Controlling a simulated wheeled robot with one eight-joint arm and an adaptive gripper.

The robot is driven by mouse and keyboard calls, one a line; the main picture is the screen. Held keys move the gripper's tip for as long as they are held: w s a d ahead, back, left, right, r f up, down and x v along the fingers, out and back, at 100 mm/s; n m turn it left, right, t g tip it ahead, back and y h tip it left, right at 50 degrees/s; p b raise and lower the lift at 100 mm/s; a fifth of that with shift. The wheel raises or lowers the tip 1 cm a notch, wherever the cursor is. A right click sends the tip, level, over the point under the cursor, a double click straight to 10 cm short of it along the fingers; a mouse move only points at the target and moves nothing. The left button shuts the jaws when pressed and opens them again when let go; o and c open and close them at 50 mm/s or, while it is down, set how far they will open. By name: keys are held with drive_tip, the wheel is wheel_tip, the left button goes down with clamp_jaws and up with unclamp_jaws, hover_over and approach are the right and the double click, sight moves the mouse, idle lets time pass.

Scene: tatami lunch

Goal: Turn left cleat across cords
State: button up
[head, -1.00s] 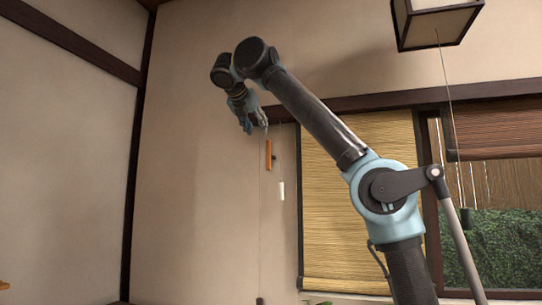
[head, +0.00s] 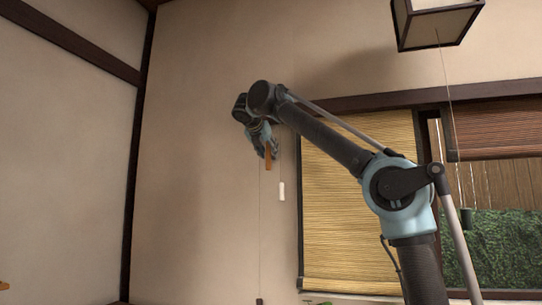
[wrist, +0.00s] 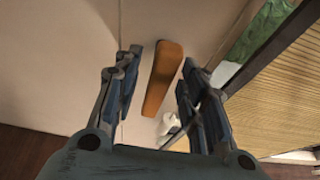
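The left cleat, an orange-brown wooden bar (wrist: 163,78), stands roughly upright on the wall left of the bamboo blind. In the head view its lower part (head: 268,163) shows just below my gripper (head: 265,146), which hides the rest. In the wrist view my gripper (wrist: 160,68) is open, with one finger on each side of the bar. Gaps show between the bar and both fingers. A thin cord (head: 260,230) hangs down the wall below the cleat. A white cord pull (head: 282,191) hangs just right of it.
A lowered bamboo blind (head: 350,225) covers the window's left part. A lantern (head: 436,22) hangs at upper right. The wall left of the cleat is bare.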

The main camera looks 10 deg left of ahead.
drive_tip(key=shift+w+f, duration=0.15)
drive_tip(key=shift+w, duration=0.3)
